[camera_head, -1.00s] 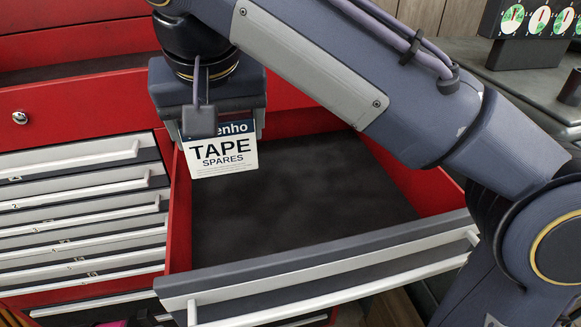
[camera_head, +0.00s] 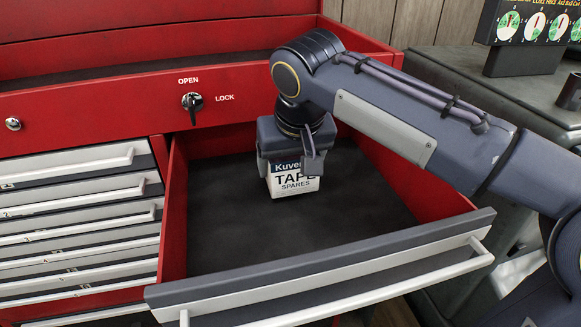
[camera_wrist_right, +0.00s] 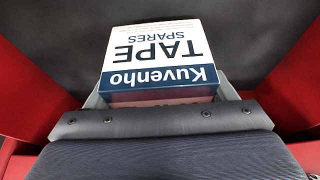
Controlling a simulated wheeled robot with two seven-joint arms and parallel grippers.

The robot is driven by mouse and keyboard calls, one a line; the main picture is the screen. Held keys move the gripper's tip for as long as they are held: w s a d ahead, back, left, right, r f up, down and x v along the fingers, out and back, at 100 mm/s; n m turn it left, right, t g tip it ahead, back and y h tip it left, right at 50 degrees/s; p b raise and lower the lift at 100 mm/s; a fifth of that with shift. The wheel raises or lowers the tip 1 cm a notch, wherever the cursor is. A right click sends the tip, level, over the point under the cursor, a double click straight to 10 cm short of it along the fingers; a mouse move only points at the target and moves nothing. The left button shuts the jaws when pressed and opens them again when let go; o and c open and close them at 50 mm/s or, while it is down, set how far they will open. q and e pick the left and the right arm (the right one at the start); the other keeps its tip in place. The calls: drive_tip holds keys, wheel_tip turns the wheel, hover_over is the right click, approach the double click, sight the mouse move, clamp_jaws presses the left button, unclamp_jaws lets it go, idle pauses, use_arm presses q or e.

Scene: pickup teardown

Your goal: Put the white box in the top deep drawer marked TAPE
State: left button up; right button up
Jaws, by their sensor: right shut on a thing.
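The white box (camera_head: 291,184) has a dark blue band and the words TAPE SPARES. My right gripper (camera_head: 290,168) is shut on it from above, over the back part of the open deep drawer (camera_head: 230,235). The box also shows in the right wrist view (camera_wrist_right: 160,50), between the fingers of my right gripper (camera_wrist_right: 160,95). The drawer has red sides and a dark floor, and is otherwise empty. I cannot tell whether the box touches the floor. No TAPE mark shows on the drawer front. My left gripper is out of view.
Several shut shallow drawers (camera_head: 80,225) stand left of the open drawer. A lock knob (camera_head: 192,102) sits on the red panel above. A grey bench (camera_head: 475,90) with a gauge panel (camera_head: 535,25) is at the right. The drawer's front floor is clear.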

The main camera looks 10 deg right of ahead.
drive_tip(key=shift+f, duration=0.65)
drive_tip(key=shift+f, duration=0.2)
drive_tip(key=o, duration=1.3)
drive_tip(key=shift+s+r, duration=0.1)
drive_tip(key=shift+r, duration=0.35)
drive_tip(key=p+v, duration=0.1)
drive_tip(key=v, duration=1)
drive_tip(key=shift+s+r, duration=0.2)
